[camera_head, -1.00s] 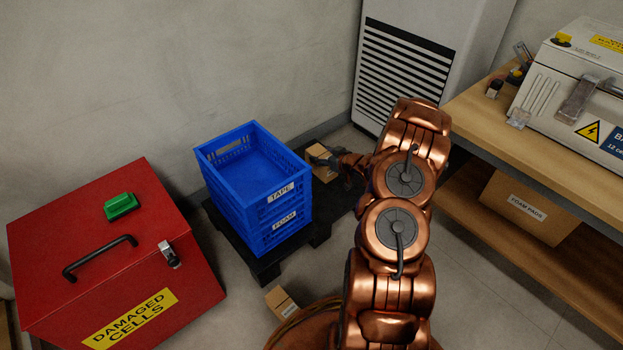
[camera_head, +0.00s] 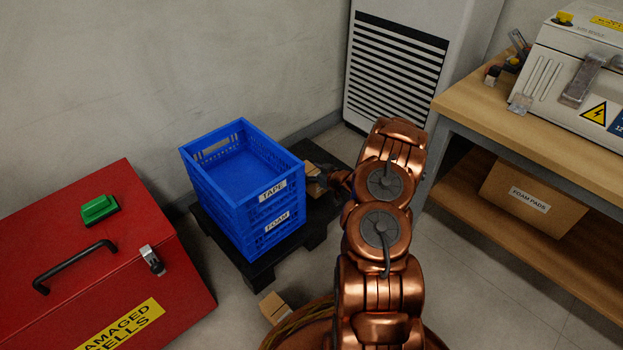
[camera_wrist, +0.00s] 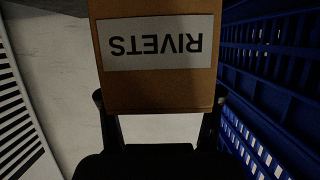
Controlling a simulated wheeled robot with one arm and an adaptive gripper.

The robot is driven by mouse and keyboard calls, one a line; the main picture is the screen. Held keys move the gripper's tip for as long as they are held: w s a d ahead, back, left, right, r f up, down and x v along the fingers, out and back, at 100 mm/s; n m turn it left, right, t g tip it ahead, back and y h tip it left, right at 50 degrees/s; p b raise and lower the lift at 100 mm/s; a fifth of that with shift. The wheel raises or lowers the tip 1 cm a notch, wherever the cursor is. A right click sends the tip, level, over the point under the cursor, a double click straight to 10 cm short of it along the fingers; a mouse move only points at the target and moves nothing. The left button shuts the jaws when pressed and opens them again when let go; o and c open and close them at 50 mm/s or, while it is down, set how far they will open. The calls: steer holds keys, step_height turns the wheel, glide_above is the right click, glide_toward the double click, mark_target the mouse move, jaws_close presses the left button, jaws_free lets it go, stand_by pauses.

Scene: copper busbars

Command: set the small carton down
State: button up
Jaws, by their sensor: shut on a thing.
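The small carton is brown cardboard with a white label reading RIVETS, upside down in the wrist view (camera_wrist: 155,85). My gripper (camera_wrist: 160,100) is shut on it, with one dark finger at each side. In the head view the carton (camera_head: 313,188) shows only in part, between the blue crates and my gripper (camera_head: 326,178). It is over the dark pallet (camera_head: 318,157), just right of the crates. I cannot tell whether its underside touches the pallet.
Stacked blue crates (camera_head: 245,190) labelled TAPE and FOAM stand on the pallet, close beside the carton. Another small carton (camera_head: 273,307) lies on the floor in front. A red box (camera_head: 90,255) is at left, a vented white cabinet (camera_head: 395,75) behind, a wooden bench (camera_head: 540,130) at right.

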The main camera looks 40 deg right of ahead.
step_height(320, 180, down, 2)
steer(key=shift+f, duration=0.1)
steer(key=shift+r, duration=0.2)
steer(key=shift+f, duration=0.15)
steer(key=o, duration=1.4)
steer(key=shift+p+v, duration=2.05)
steer(key=shift+v, duration=4)
steer(key=shift+w+r, duration=0.1)
steer(key=shift+r, duration=0.15)
